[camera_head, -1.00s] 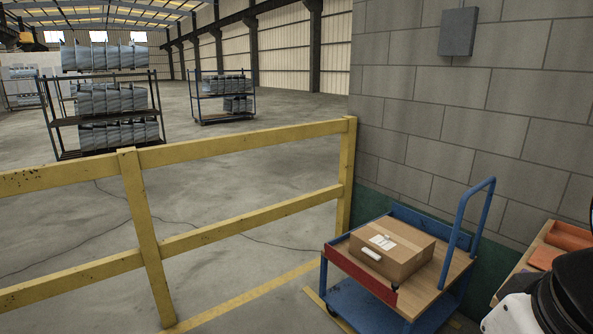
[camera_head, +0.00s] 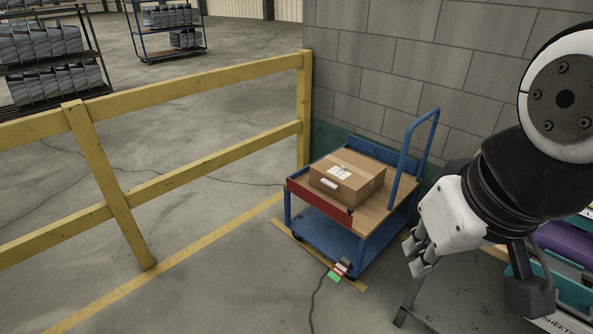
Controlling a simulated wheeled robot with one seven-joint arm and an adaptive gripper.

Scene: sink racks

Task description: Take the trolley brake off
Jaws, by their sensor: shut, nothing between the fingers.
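The blue trolley (camera_head: 328,236) stands on the floor beside the grey block wall, with a wooden top deck and a blue push handle (camera_head: 436,128) on its right side. A closed cardboard box (camera_head: 352,176) with a white label lies on the deck, behind a red front board (camera_head: 318,202). At the trolley's lower front corner is a small fitting (camera_head: 340,269) with red, white and green parts, perhaps the brake; its setting is too small to tell. My gripper (camera_head: 417,268) is shut and empty, right of the trolley and apart from the fitting, pointing down.
A yellow railing (camera_head: 180,182) runs left of the trolley to the wall. A dark cable (camera_head: 314,302) lies on the floor near the fitting. A grey table (camera_head: 440,300) with a purple case (camera_head: 563,243) stands at right.

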